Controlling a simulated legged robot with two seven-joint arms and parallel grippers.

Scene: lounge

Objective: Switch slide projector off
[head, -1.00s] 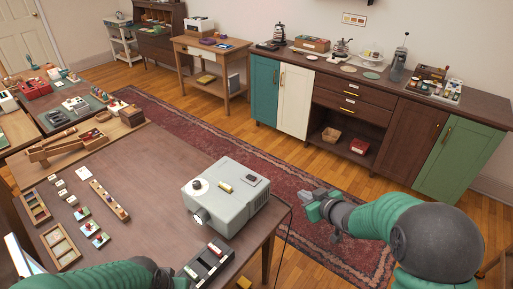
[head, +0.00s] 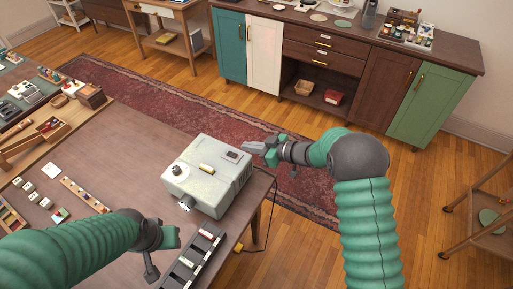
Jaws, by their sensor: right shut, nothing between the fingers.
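The slide projector (head: 208,183) is a pale grey box on the right part of the brown table (head: 130,150). Its top carries a dark round knob (head: 177,170), a yellowish piece (head: 207,169) and a dark rectangular switch or panel (head: 232,155). A lens points to the front left. My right gripper (head: 254,147) is shut and empty, just right of the projector's back right corner, its tips close to the dark panel; I cannot tell if they touch. My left gripper (head: 170,238) is low in front of the projector, its fingers not clearly shown.
A dark slide tray (head: 192,258) lies in front of the projector. Small tiles and a wooden strip (head: 86,195) lie on the table's left. A cable (head: 268,222) hangs off the right edge. A red rug (head: 150,95) and cabinets lie beyond.

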